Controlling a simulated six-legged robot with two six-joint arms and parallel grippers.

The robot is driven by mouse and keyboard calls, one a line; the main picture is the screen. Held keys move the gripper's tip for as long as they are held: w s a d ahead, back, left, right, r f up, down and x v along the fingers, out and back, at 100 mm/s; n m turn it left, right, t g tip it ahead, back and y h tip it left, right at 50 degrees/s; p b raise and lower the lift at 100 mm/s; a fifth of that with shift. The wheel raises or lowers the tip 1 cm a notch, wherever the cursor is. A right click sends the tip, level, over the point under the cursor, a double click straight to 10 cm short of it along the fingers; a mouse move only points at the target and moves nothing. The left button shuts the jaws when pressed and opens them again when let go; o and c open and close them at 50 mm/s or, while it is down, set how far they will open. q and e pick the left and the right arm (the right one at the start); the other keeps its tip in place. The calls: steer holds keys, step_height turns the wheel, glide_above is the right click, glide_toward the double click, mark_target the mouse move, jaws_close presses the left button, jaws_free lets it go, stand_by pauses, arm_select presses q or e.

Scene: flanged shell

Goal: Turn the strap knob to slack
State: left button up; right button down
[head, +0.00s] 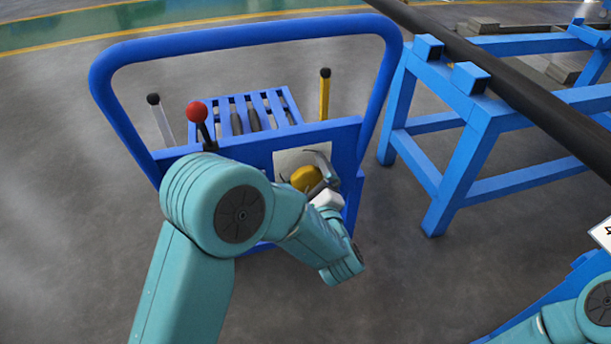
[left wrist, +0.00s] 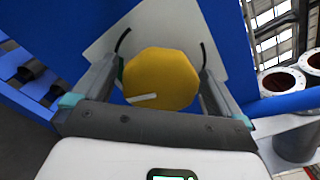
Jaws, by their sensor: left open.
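The yellow strap knob (head: 305,179) sits on a pale plate (head: 290,158) on the blue cart's panel. In the left wrist view the knob (left wrist: 165,78) is many-sided, and its white pointer line points to the lower left of the picture. Black arc marks show on the plate (left wrist: 172,25) on both sides of it. My left gripper (left wrist: 160,72) is open, with one finger on each side of the knob; I cannot tell if either touches it. It also shows in the head view (head: 318,178), partly hidden by my wrist. My right gripper is out of view.
The blue cart (head: 240,32) has a tall loop handle. A red-ball lever (head: 197,112), a yellow post (head: 325,95) and a white post (head: 160,120) stand on it. A blue trestle (head: 465,120) carrying a dark pipe (head: 530,100) stands at right.

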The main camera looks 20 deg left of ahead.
arm_select(q)
steer(key=shift+s, duration=0.1)
steer(key=shift+c, duration=0.3)
steer(key=c, duration=0.9)
steer(key=shift+c, duration=0.2)
